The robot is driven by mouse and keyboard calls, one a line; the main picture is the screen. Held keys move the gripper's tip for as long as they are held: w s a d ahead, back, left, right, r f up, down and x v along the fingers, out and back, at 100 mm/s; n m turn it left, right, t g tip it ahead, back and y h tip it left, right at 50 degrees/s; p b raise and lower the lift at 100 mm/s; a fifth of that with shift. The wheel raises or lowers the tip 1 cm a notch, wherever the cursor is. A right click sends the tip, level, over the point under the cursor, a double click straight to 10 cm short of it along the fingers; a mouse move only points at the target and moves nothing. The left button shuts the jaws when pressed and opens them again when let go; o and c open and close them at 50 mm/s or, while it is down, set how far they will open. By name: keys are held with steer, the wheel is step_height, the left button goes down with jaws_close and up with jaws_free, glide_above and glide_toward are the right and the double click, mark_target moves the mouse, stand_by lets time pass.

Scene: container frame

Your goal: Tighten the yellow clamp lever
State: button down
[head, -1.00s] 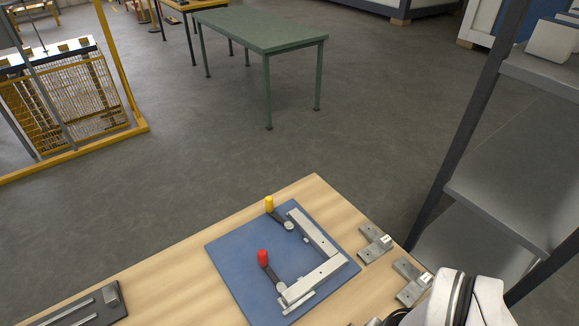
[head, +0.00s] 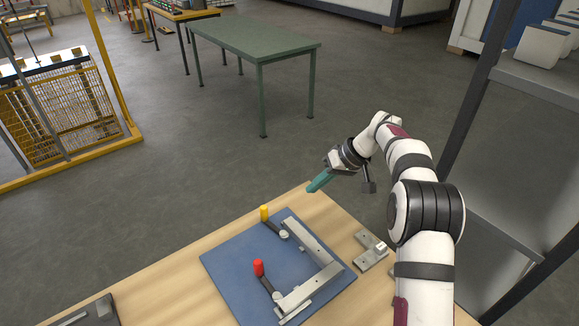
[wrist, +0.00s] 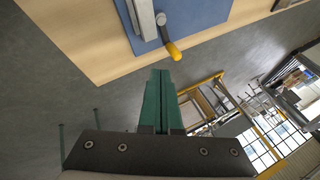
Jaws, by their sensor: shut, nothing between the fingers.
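The yellow clamp lever (head: 265,214) stands at the far corner of a blue plate (head: 228,267) on the wooden table. Its arm runs from the yellow knob to a round pivot beside a grey metal bar (head: 308,243). A second lever with a red knob (head: 259,267) is nearer, on the same plate. My gripper (head: 314,188) has teal fingers, shut and empty, above the table's far edge, to the right of and higher than the yellow knob. In the wrist view the yellow lever (wrist: 174,51) lies just beyond the shut fingertips (wrist: 160,74), apart from them.
A dark grooved block (head: 90,312) is at the near left. Dark shelving (head: 490,190) stands at the right. A green table (head: 255,40) is farther off across open floor.

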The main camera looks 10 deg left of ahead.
mark_target(268, 224)
steer(key=shift+n, duration=0.8)
steer(key=w+x, duration=0.1)
steer(key=x, duration=0.3)
steer(key=w+x, duration=0.1)
steer(key=x, duration=0.4)
steer(key=d+x, duration=0.1)
steer(key=x, duration=0.3)
steer(key=shift+w+f, duration=0.35)
steer(key=shift+w, duration=0.05)
steer(key=a, duration=0.1)
steer(key=s+a, duration=0.1)
steer(key=a, duration=0.1)
steer(key=shift+s+a+f, duration=0.15)
steer(key=shift+s+f, duration=0.05)
steer(key=shift+s+a, duration=0.2)
steer(key=shift+a, duration=0.1)
steer(key=shift+s+a, duration=0.2)
steer(key=shift+a, duration=0.3)
steer(key=shift+s+a, duration=0.8)
steer(key=shift+s, duration=0.1)
steer(key=n, duration=0.1)
steer(key=s+n+g, duration=0.1)
steer(key=n, duration=0.1)
steer(key=shift+s+a+g+y, duration=0.3)
steer(key=shift+s, duration=1.25)
